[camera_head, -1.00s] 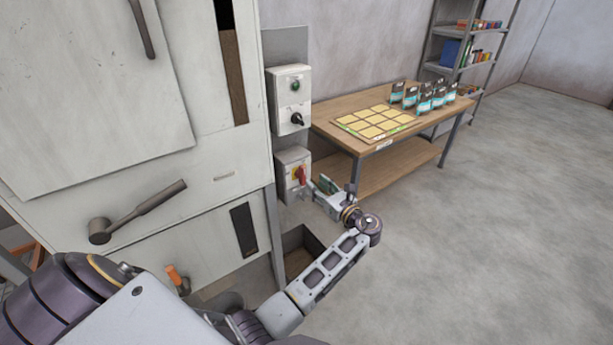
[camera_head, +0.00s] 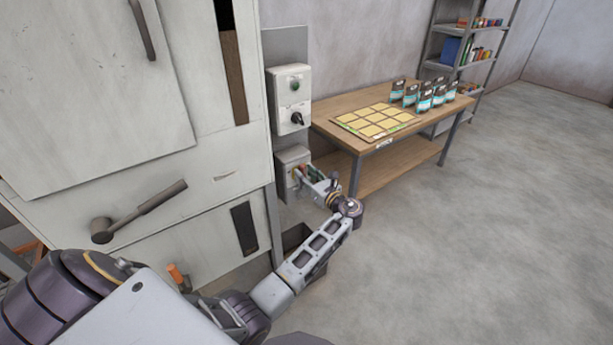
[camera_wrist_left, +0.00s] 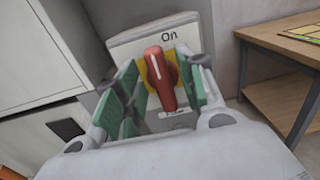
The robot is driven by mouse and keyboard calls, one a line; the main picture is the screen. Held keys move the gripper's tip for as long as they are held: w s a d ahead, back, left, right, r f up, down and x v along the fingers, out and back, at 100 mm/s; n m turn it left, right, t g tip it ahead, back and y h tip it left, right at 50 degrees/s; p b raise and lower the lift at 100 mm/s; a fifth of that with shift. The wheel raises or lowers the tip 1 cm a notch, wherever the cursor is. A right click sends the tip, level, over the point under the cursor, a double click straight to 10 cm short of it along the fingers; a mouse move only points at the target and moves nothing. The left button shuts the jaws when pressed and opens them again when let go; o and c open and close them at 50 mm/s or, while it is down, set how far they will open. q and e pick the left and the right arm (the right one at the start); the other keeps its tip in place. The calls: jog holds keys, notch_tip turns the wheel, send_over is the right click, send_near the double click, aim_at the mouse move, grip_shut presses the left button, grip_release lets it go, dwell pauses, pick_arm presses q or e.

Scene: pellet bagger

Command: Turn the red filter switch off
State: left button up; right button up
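The red filter switch (camera_wrist_left: 162,78) is a red handle on a yellow plate, on the front of a light grey box (camera_wrist_left: 192,30). The handle stands nearly upright, with a white line at its upper end and the word "On" above it. A lower label is partly hidden. My left gripper (camera_wrist_left: 158,92) is open, with green-padded fingers on both sides of the handle; I see a gap on the left side. In the head view the left gripper (camera_head: 308,178) is at the lower box (camera_head: 293,157) and hides most of the switch. My right gripper is not in view.
A large pale machine cabinet (camera_head: 90,90) stands to the left. A wooden table (camera_head: 330,122) with a yellow-squared sheet and pouches stands right. Floor at right is clear.

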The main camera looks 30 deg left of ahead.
pick_arm(q)
jog(key=c, duration=0.7)
grip_shut()
